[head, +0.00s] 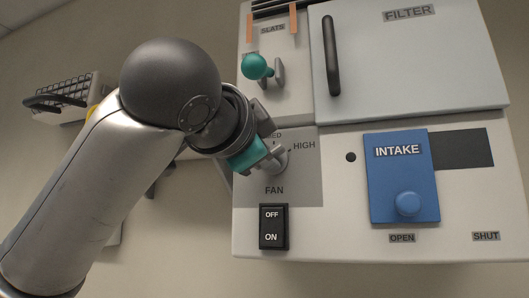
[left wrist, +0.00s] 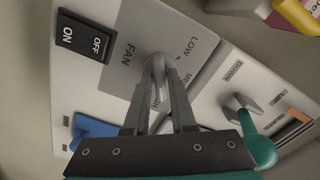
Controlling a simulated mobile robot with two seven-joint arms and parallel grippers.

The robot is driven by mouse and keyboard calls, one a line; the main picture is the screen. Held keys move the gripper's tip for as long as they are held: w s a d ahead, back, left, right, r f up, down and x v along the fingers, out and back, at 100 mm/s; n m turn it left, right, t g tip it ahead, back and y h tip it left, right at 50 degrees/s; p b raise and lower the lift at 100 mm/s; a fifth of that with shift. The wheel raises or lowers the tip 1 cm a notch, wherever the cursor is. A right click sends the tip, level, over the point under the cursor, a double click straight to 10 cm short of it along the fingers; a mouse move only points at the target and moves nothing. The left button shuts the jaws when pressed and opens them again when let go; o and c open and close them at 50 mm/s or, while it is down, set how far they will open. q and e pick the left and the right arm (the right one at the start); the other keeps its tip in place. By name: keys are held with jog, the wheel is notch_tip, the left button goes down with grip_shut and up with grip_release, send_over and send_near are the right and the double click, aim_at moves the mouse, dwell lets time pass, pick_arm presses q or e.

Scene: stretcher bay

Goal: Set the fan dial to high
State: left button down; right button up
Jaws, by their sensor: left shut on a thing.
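The fan dial (head: 281,163) is a pale grey knob on a grey plate marked FAN on the machine's front. In the head view my left gripper (head: 273,155) covers much of it, along with the LOW label and part of MED. The HIGH label (head: 304,146) shows to the upper right of the dial. In the left wrist view my left gripper (left wrist: 159,92) is shut on the dial (left wrist: 154,64), one finger on each side. LOW and part of MED show there, with HIGH between the fingers. I cannot tell which mark the dial points to. My right gripper is not in view.
A black OFF/ON switch (head: 273,227) sits below the dial. A blue INTAKE slide (head: 401,178) is to the right. A teal-knobbed SLATS lever (head: 258,66) and a FILTER door (head: 413,55) are above. A wire basket (head: 62,90) hangs at the left.

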pick_arm(q)
jog(key=shift+r, duration=0.1)
dwell(0.3)
jog(key=c, duration=0.9)
grip_release()
jog(key=shift+o, duration=0.2)
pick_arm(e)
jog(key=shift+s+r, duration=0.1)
